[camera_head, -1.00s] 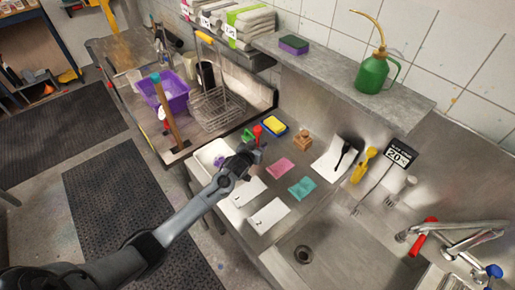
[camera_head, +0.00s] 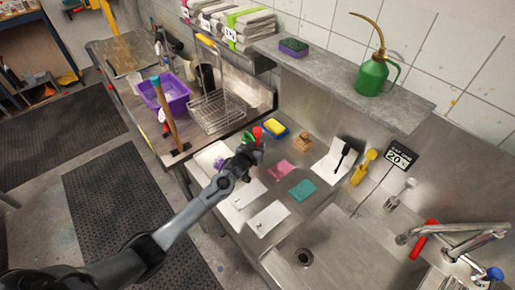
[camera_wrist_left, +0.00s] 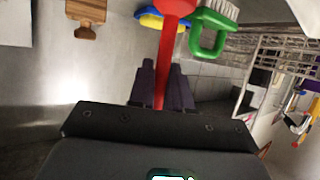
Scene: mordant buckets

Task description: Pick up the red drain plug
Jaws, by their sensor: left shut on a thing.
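The red drain plug (camera_head: 257,132) shows in the head view just beyond my left gripper (camera_head: 252,149), over the left part of the steel counter. In the left wrist view, the plug (camera_wrist_left: 169,45) has a long red stem with a wider red end at the top edge of the picture. The dark fingers of my left gripper (camera_wrist_left: 162,86) are shut on the stem. The gripper body hides the stem's lower end, and I cannot tell whether the plug touches the counter. My right gripper is not in view.
A green-handled brush (camera_wrist_left: 211,30) is close beside the plug. A yellow sponge on a blue dish (camera_head: 275,127) and a wooden block (camera_head: 302,141) are nearby. The drain basin (camera_head: 325,265) is empty.

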